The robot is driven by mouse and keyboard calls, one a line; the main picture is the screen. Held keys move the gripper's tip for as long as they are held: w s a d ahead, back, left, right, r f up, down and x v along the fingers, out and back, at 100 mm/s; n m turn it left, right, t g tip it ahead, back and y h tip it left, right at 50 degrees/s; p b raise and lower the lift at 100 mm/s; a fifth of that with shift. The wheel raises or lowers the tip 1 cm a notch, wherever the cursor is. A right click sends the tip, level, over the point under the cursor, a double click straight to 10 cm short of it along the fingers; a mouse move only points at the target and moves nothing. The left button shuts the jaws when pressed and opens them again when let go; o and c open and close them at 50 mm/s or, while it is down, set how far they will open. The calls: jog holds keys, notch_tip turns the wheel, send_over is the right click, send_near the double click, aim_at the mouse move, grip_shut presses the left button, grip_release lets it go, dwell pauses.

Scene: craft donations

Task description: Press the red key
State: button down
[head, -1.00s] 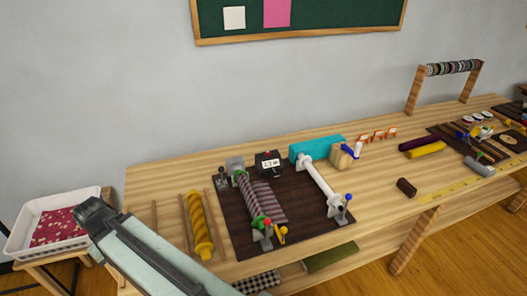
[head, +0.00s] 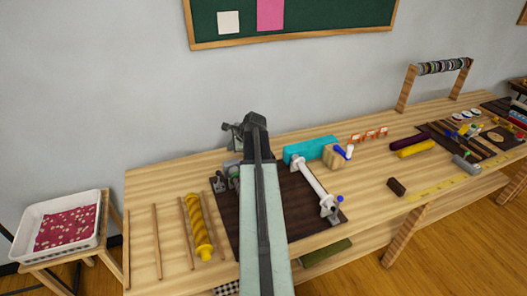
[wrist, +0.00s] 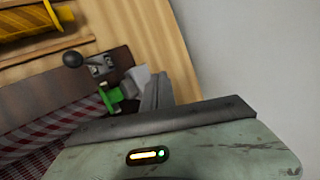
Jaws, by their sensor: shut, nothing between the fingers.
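The red key is not visible now; a second ago it showed as a small red spot on top of the black counter box with the white display. My arm now covers that box in the head view, and the wrist view does not show it clearly. My gripper (head: 231,128) appears small and dark in the head view, left of my arm's elbow, above the back of the dark mat (head: 228,217). In the wrist view, my gripper's grey fingers (wrist: 158,90) are together and empty, beside a pale grey block (wrist: 136,80).
In the wrist view, a black-knobbed lever (wrist: 72,60), a green part (wrist: 112,95) and red checked cloth (wrist: 50,128) are close by. A teal box (head: 305,149) and a white roller (head: 312,178) stand right of my arm. A yellow roll (head: 198,225) lies left.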

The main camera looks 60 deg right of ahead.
jog(key=s+d+r+m+h, duration=0.2)
jog(key=s+d+m, duration=0.3)
jog(key=s+d, duration=0.3)
jog(key=d+r, duration=0.1)
jog(key=d, duration=0.3)
jog(key=shift+s+d+r+m+t+p, duration=0.15)
jog(key=shift+s+d+m+t+p, duration=0.15)
jog(key=shift+s+t+p, duration=0.1)
jog(key=shift+a, duration=0.1)
notch_tip(320, 180, down, 9)
jog(key=b, duration=0.9)
jog(key=shift+w, duration=0.1)
jog(key=shift+r, duration=0.1)
dwell(0.4)
jog(key=shift+f+b, duration=0.3)
jog(key=shift+f, duration=0.1)
